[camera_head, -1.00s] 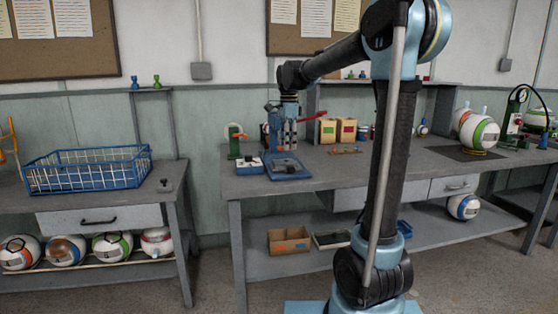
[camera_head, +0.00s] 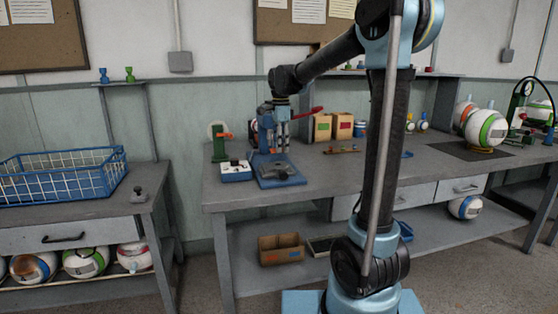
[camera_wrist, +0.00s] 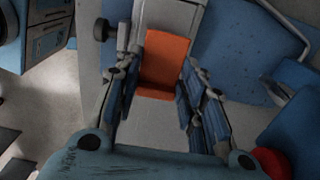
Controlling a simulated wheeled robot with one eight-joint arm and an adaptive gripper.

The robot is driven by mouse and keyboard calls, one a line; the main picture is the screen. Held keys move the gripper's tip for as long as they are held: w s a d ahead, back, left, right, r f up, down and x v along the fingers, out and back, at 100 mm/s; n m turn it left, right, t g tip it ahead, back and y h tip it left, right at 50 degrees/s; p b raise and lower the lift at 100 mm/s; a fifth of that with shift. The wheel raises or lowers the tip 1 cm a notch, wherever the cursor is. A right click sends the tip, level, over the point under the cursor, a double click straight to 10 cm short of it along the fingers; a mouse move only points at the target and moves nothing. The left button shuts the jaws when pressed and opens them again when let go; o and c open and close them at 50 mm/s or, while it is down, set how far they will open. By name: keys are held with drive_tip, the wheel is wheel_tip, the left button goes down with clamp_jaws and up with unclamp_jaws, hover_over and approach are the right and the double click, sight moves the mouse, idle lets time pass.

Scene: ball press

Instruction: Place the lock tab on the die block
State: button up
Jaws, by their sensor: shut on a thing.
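My gripper (camera_head: 281,143) points down at the blue press on the bench, in front of its column. In the wrist view my gripper (camera_wrist: 163,92) is shut on an orange block (camera_wrist: 165,60), which looks like the lock tab. It sits between the two fingers, over a pale grey strip. The blue press (camera_head: 262,140) has a red lever (camera_head: 306,113) and a blue base plate (camera_head: 272,182). A dark piece (camera_head: 282,172) lies on that plate; I cannot tell whether it is the die block. The gap between the tab and the press is unclear.
A white and blue box (camera_head: 236,172) and a green stand (camera_head: 219,143) are left of the press. Cardboard boxes (camera_head: 333,126) stand behind it to the right. A blue wire basket (camera_head: 62,177) is on the left bench. The bench front is mostly clear.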

sight(280, 164)
drive_tip(key=shift+s+a+f, duration=0.1)
drive_tip(key=shift+f, duration=2.65)
drive_tip(key=o, duration=0.8)
drive_tip(key=shift+f, duration=0.1)
wheel_tip(280, 164, up, 12)
drive_tip(key=shift+r, duration=0.15)
